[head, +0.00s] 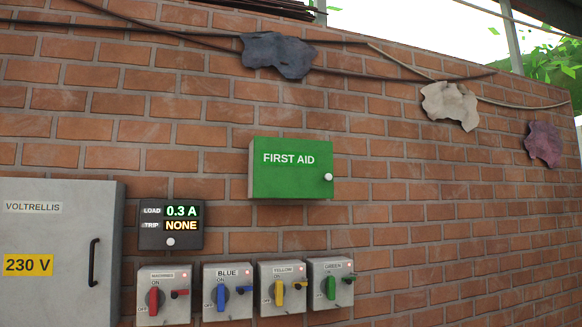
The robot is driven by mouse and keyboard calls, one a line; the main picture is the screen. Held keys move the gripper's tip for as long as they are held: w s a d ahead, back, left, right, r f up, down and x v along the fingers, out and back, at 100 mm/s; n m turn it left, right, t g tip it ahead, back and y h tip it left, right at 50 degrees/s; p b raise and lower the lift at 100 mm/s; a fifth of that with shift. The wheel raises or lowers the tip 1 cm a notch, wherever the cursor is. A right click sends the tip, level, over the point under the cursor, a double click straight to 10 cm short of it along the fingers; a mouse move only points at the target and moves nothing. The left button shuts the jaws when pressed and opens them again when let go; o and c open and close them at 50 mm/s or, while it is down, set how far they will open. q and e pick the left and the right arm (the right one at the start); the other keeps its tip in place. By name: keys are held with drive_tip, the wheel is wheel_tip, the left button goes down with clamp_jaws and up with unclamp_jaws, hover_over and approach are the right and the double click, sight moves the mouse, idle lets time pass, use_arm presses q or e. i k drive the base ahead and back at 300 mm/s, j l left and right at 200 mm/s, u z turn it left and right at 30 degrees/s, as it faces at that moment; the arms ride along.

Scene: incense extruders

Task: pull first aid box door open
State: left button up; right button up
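The first aid box (285,180) is a green box fixed to the brick wall near the middle of the head view. Its front door reads "FIRST AID" in white and is shut. A round white knob (328,177) sits at the door's right edge, a little below mid-height. The inside of the box is hidden. Neither of my grippers shows in this view.
Below the box is a row of switch boxes with red, blue (228,306), yellow and green (331,303) handles. A load display (171,241) and a grey cabinet (50,295) are at left. Cloths hang above. The wall right of the box is bare.

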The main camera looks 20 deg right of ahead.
sight(284, 169)
drive_tip(key=i+l+u, duration=0.35)
drive_tip(key=l, duration=1.05)
drive_tip(key=i+l+u, duration=0.25)
drive_tip(key=l+u, duration=0.15)
drive_tip(key=l, duration=1)
drive_tip(key=l+u, duration=0.35)
drive_tip(key=l, duration=1.1)
